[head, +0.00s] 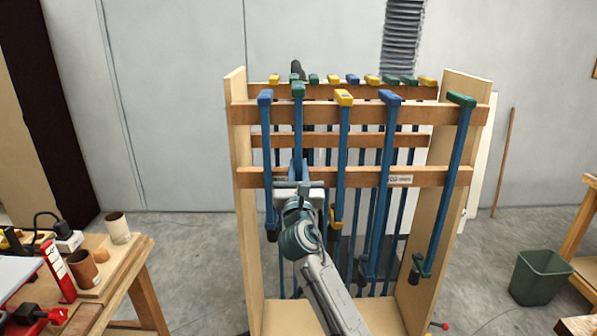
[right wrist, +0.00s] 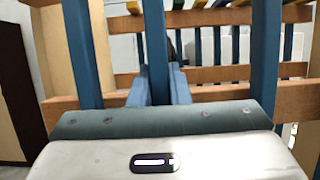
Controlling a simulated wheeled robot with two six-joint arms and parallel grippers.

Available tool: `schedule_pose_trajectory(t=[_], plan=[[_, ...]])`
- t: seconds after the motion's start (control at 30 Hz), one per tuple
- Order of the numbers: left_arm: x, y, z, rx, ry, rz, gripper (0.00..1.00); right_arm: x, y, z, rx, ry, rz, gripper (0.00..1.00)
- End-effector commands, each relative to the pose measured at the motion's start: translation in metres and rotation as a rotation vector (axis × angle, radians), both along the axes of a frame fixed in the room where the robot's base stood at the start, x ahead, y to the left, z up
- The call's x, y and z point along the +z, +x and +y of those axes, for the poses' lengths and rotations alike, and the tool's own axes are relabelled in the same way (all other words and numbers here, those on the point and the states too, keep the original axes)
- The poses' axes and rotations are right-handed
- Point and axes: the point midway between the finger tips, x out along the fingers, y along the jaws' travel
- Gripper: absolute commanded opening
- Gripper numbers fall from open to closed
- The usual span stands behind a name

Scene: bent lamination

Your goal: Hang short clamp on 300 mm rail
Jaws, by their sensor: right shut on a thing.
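My right gripper (head: 302,178) is at the front of the wooden rack, shut on the blue bar of a clamp with a green head (head: 298,90). The bar (right wrist: 155,45) stands upright between the blue fingers in the right wrist view. The green head is at the upper front rail (head: 370,114), slightly higher than the neighbouring heads; I cannot tell whether it rests on the rail. The lower front rail (head: 345,180) carries a small label (head: 400,180), too small to read. My arm hides the clamp's lower part. My left gripper is not in view.
Clamps with a blue head (head: 265,98), a yellow head (head: 344,97), another blue head (head: 390,97) and a green head (head: 461,100) hang along the front. Several more hang behind. A workbench (head: 135,258) stands left, a green bin (head: 540,277) right.

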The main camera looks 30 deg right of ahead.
Motion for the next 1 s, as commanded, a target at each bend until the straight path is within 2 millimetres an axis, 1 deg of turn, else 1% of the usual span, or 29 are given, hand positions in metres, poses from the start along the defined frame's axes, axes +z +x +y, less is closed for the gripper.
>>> schedule_pose_trajectory(t=[0.63, 1.0], plan=[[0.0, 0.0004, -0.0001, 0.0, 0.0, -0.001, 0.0, 0.0014, 0.0024, -0.0017, 0.0, -0.002, -0.003, 0.0], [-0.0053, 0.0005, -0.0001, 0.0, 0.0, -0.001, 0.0, -0.0073, 0.002, -0.0015, 0.0, -0.002, -0.002, 0.0]])
